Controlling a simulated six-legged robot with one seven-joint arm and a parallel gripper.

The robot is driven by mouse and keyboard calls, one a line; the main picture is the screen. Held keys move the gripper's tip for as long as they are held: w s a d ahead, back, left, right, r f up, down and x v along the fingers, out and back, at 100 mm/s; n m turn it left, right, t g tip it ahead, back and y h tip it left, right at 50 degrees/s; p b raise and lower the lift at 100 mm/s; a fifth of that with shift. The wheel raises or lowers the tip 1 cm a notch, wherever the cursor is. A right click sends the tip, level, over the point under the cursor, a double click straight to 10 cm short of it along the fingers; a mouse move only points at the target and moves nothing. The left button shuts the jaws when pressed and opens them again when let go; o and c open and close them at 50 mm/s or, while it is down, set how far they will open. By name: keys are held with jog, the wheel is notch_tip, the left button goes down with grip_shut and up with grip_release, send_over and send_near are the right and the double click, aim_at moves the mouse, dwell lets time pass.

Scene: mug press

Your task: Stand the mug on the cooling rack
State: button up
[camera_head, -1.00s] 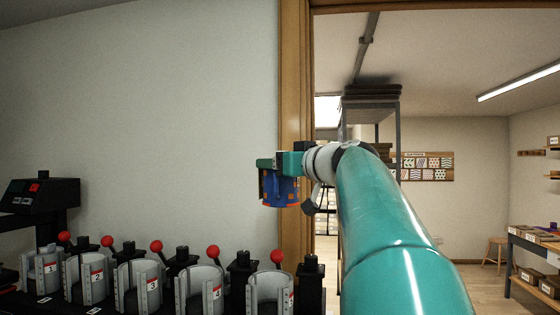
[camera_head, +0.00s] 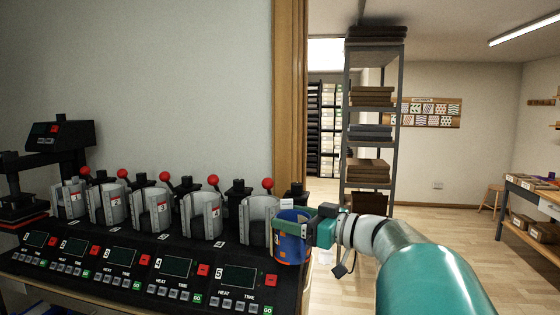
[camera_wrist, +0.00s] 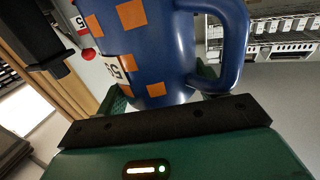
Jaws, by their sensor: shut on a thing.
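The mug (camera_head: 291,249) is blue with orange squares and a white numbered label. My gripper (camera_head: 312,232) is shut on it, at the right end of the mug press in the head view. In the wrist view the mug (camera_wrist: 150,45) fills the upper middle, with its handle to the right and my gripper's green and black parts (camera_wrist: 165,125) below it. The fingers' contact is mostly hidden behind the mug. I cannot make out the cooling rack with certainty in either view.
The mug press (camera_head: 150,265) has several grey clamps with red-knobbed levers, control panels below. A tall shelf (camera_head: 374,130) with stacked boards stands beyond the wooden door frame (camera_head: 290,100). A table (camera_head: 530,200) with boxes is at the right. The floor (camera_head: 455,240) between them is clear.

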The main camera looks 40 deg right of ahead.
jog(key=s+a+f+n+g+y, duration=0.1)
jog(key=s+a+f+y, duration=0.1)
jog(key=f, duration=0.4)
jog(key=s+a+f+n+g+y, duration=0.1)
jog(key=s+a+f+n+y, duration=0.1)
jog(key=f, duration=0.5)
jog(key=s+a+f+n+g+y, duration=0.1)
jog(key=s+a+f+y, duration=0.1)
jog(key=s+f, duration=0.2)
notch_tip(320, 180, down, 3)
jog(key=shift+s+a+r+g, duration=0.1)
jog(key=shift+s+a+g, duration=0.2)
jog(key=shift+s+a, duration=0.1)
